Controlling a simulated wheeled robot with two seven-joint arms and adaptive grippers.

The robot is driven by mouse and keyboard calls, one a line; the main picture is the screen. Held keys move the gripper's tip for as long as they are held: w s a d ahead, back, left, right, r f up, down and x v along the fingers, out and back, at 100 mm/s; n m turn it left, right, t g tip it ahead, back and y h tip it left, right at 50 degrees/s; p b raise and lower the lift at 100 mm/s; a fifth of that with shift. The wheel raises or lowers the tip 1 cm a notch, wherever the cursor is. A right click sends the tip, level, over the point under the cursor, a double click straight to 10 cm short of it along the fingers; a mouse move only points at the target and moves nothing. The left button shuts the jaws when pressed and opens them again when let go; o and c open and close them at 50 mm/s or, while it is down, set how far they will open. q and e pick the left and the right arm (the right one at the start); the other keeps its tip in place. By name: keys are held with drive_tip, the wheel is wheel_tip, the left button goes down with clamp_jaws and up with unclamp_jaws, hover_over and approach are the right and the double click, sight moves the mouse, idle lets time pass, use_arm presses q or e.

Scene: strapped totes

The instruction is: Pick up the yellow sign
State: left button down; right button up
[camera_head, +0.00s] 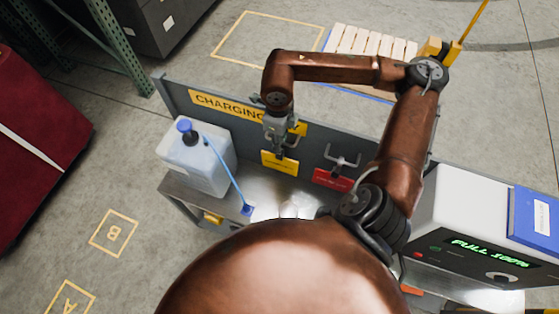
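The yellow sign (280,163) is a small card with dark print that I cannot read, against the grey back panel of the charging bench. My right gripper (280,152) points down at its top edge, its fingertips close to or overlapping the sign. The gripper is small and dark here, and I cannot tell whether its fingers are open or closed on the sign. The gripper hides the panel above the sign and any hook there. My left gripper is not in view.
A red sign (332,179) hangs right of the yellow one, beside a grey hook (343,157). A white jug (198,158) with a blue tube stands at the bench's left. A charger box (470,245) with a green display is at right. A pallet (368,45) lies behind.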

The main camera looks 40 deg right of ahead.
clamp_jaws()
